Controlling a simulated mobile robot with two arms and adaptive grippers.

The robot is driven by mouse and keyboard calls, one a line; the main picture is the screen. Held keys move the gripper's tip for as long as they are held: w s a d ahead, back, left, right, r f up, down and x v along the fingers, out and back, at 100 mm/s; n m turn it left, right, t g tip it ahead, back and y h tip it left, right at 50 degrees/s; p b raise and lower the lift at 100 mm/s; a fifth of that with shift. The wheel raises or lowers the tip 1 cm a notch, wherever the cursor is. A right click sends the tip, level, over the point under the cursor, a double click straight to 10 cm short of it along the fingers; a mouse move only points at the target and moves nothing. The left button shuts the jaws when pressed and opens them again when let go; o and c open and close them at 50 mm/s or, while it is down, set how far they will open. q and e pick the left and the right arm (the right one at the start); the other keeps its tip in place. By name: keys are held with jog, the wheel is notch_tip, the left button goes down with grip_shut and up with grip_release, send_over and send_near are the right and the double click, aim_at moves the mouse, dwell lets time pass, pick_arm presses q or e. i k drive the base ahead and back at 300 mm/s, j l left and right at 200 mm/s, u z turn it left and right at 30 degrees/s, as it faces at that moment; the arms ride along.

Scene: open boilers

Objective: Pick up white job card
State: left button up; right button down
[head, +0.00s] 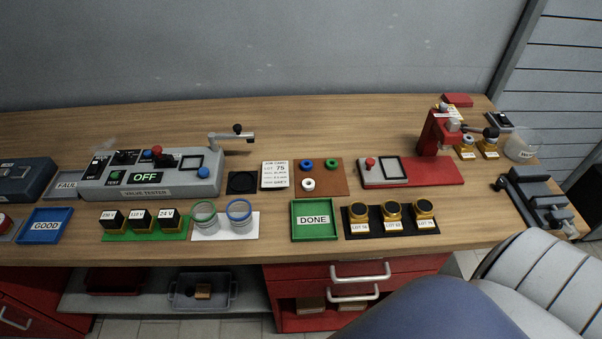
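The white job card (274,175) lies on the wooden workbench, left of the middle of the head view. Neither of my grippers shows in the head view, and nothing covers the card.
The grey valve tester (150,191) stands left of the card, with a lever (232,138) at its right end. The green DONE tray (314,236) and jars (240,217) are in front. A red press (436,132) stands right. The bench behind the card is clear.

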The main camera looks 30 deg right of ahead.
aim_at(275, 174)
jog(key=k+l+z, duration=0.25)
jog(key=l, duration=0.25)
jog(key=l+z, duration=0.3)
jog(key=l, duration=0.15)
jog(key=l+z, duration=0.25)
jog(key=l, duration=0.3)
